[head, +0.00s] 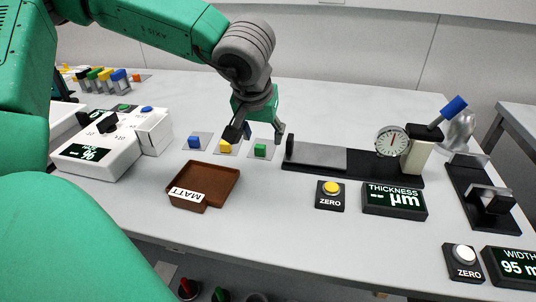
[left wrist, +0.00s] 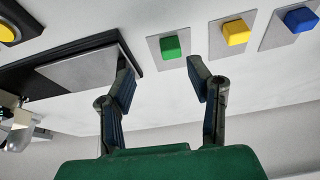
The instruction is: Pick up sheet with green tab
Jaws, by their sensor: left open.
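The sheet with the green tab (head: 260,151) is a small grey square flat on the white table, with a green block on it. It also shows in the left wrist view, where the green tab (left wrist: 175,47) is upright between and beyond the fingertips. My left gripper (head: 257,133) points down above it, open and empty; its fingers (left wrist: 160,68) are spread wide in the left wrist view. Sheets with a yellow tab (head: 225,147) and a blue tab (head: 194,142) lie in a row to its left. My right gripper is not in view.
A thickness gauge with a black base (head: 380,163) stands close on the right. A brown tray (head: 222,174) marked MATT is in front left. A white instrument (head: 98,158) is further left. A ZERO button (head: 330,196) and a thickness display (head: 393,200) are in front of the gauge.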

